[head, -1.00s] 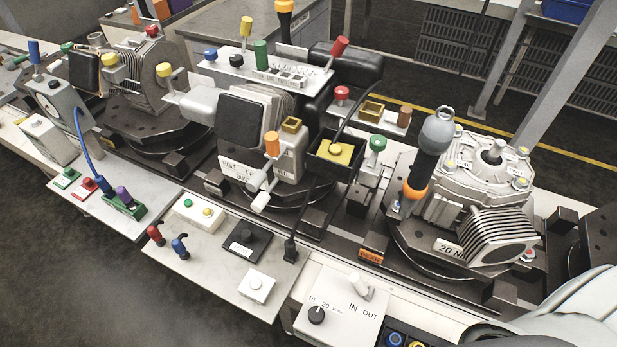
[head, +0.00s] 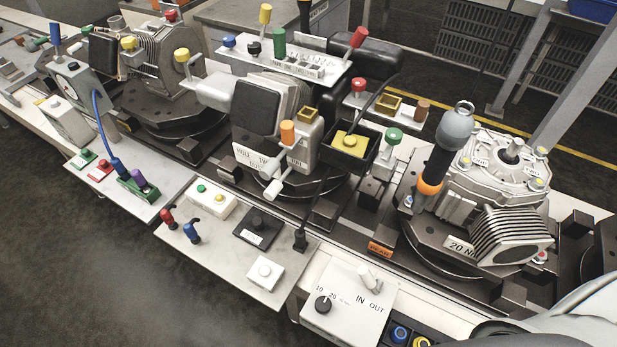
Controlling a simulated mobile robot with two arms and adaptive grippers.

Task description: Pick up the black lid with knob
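The black lid with knob (head: 249,236) lies flat on the white front panel (head: 215,260), near its middle. It is a dark square plate with a small black knob on top and a white label on its front part. Nothing covers it. Neither of my grippers shows in the head view. A pale rounded part at the lower right corner looks like my own arm, with no fingers visible.
Beside the lid are a white box with green and yellow buttons (head: 209,200), a white button box (head: 264,272), and red and blue levers (head: 191,233). Behind it stands the machine with the orange knob (head: 288,132). Dark floor lies open at lower left.

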